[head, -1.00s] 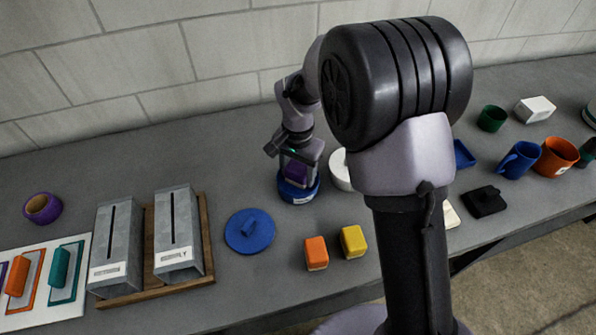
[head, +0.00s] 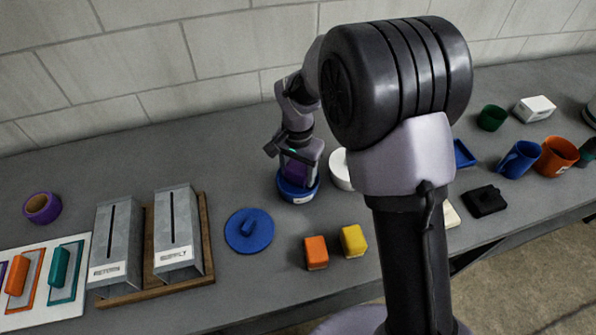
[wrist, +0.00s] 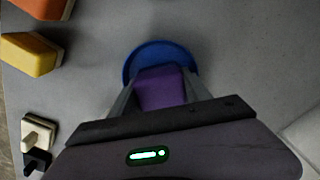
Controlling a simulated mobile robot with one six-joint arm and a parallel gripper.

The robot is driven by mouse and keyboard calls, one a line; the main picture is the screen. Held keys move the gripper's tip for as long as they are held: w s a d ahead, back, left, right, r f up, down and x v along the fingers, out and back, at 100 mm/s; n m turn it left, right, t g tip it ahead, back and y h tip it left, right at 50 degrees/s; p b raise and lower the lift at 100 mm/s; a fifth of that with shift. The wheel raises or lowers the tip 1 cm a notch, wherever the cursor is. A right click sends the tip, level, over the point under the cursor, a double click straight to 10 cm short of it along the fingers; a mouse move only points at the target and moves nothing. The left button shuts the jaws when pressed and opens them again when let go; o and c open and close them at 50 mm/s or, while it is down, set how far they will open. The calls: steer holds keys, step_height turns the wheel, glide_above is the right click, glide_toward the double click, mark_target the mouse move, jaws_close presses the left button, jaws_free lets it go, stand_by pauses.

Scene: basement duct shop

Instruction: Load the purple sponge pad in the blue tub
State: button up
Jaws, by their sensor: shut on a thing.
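The purple sponge pad (wrist: 162,88) is between the two fingers of my gripper (wrist: 160,95), which is shut on it. In the head view the purple pad (head: 294,171) shows between the fingers, low at the blue tub (head: 298,193). In the wrist view the blue tub (wrist: 160,46) lies directly below the pad, its far rim showing beyond it. The pad's lower end is at or inside the tub's opening; I cannot tell whether it touches the bottom. The fingers hide much of the tub's inside.
A blue lid (head: 249,232) lies left of the tub. An orange block (head: 316,253) and a yellow block (head: 353,241) stand in front. A white round container (head: 341,170) stands close at the tub's right. Two grey metal holders (head: 177,235) stand farther left.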

mark_target(298, 167)
steer(key=shift+r+p, duration=2.7)
steer(key=shift+r, duration=0.85)
steer(key=shift+f, duration=0.1)
